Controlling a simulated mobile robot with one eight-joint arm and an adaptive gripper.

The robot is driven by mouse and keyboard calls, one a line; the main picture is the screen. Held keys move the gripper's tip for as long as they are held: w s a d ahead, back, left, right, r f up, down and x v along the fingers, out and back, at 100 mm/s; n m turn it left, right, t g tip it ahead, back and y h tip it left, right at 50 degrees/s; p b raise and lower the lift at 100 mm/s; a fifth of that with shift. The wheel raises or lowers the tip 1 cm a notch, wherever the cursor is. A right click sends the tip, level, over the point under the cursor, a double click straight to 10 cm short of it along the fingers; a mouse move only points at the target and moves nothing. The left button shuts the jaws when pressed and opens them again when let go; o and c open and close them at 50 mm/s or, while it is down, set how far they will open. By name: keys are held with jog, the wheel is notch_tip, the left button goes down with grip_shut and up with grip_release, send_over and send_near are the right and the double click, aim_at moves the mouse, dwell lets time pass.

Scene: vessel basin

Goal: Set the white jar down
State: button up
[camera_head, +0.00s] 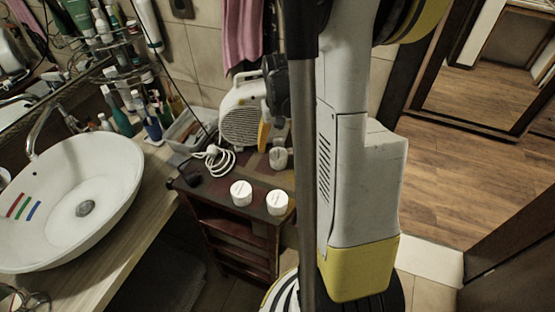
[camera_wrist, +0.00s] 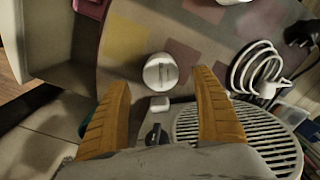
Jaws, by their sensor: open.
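A white jar (camera_head: 278,158) stands on the top of a small dark wooden cabinet (camera_head: 251,222), close to the white heater. It also shows in the wrist view (camera_wrist: 160,72), apparently upright, with its round lid facing the camera. My gripper (camera_wrist: 161,84) is open, with a yellow finger on each side of the jar's near edge and visible gaps to both. In the head view, one yellow finger of my gripper (camera_head: 265,138) shows just behind the jar; the rest is mostly hidden by my arm. Two more white jars stand nearer the front, one left (camera_head: 241,193) and one right (camera_head: 277,202).
A white heater with a grille (camera_head: 241,118) stands at the cabinet's back. Its coiled white cable (camera_head: 217,159) lies left of the jar. A sink basin (camera_head: 75,195) and crowded bottles (camera_head: 125,110) are at left.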

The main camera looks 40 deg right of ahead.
aim_at(279, 154)
notch_tip(279, 154, down, 4)
jog(key=shift+s+a+f+b, duration=0.1)
jog(key=shift+a+b, duration=0.05)
jog(key=shift+b, duration=0.35)
jog(key=c, duration=1.4)
